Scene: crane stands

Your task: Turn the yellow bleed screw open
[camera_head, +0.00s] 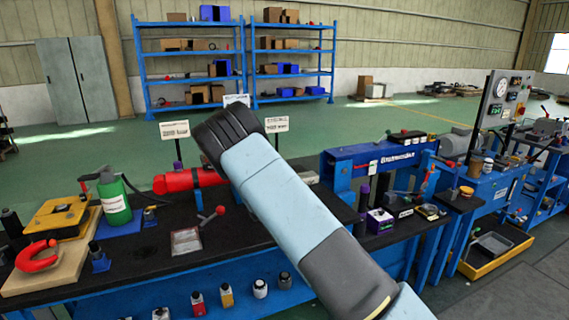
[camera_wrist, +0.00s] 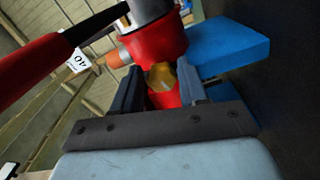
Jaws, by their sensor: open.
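The yellow bleed screw (camera_wrist: 161,76) shows in the wrist view as a small rounded yellow head on a red body (camera_wrist: 158,45). My gripper (camera_wrist: 159,71) is open, with one dark finger on each side of the screw. Narrow gaps seem to show between the fingers and the screw, and I cannot tell whether either finger touches it. In the head view my arm crosses the middle of the bench, and neither my gripper nor the screw can be made out there.
In the wrist view a red-gripped lever (camera_wrist: 32,72) reaches in from the left, and a blue block (camera_wrist: 228,46) sits close at right. In the head view the dark bench (camera_head: 140,255) holds a red cylinder (camera_head: 185,180), a green bottle (camera_head: 114,200) and a red-knobbed lever (camera_head: 213,214).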

